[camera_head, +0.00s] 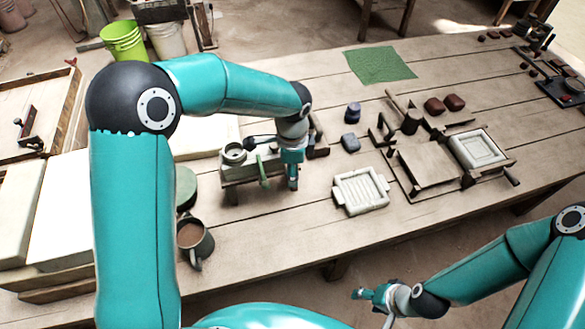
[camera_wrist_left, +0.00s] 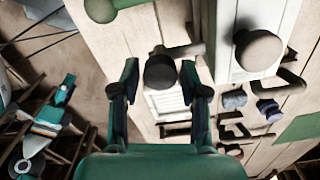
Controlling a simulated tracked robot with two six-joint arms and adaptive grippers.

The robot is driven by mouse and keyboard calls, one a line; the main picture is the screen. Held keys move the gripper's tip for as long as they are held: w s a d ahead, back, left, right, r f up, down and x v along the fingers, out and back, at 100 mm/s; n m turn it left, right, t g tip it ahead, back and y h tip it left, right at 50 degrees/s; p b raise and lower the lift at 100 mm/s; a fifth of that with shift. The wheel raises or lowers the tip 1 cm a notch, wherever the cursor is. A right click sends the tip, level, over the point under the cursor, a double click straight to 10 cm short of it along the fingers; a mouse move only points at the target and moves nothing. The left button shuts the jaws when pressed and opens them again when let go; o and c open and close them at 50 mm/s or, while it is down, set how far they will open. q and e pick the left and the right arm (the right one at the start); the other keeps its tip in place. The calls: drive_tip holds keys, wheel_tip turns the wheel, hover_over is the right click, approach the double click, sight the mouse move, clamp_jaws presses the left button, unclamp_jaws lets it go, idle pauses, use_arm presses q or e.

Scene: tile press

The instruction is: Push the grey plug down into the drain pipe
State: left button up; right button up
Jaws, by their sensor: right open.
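A small grey-green bench fixture (camera_head: 238,172) stands on the table with an open round pipe-like ring (camera_head: 233,154) on top. I cannot make out the grey plug for certain. My left gripper (camera_head: 291,172) points down just right of the fixture. In the left wrist view its two fingers (camera_wrist_left: 158,78) are spread apart, with a dark round knob (camera_wrist_left: 160,71) showing between them and gaps on both sides. My right gripper (camera_head: 368,294) is open and empty, off the table's front edge.
A brown-filled mug (camera_head: 194,242) stands left of the fixture. A cream tile mould (camera_head: 361,190) and the wooden press (camera_head: 428,165) lie to the right. The table front is clear.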

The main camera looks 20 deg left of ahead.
use_arm(q)
drive_tip(key=shift+o, duration=0.6)
drive_tip(key=shift+w+r, duration=0.1)
drive_tip(key=shift+r, duration=0.45)
wheel_tip(320, 180, up, 11)
drive_tip(key=shift+f, duration=0.15)
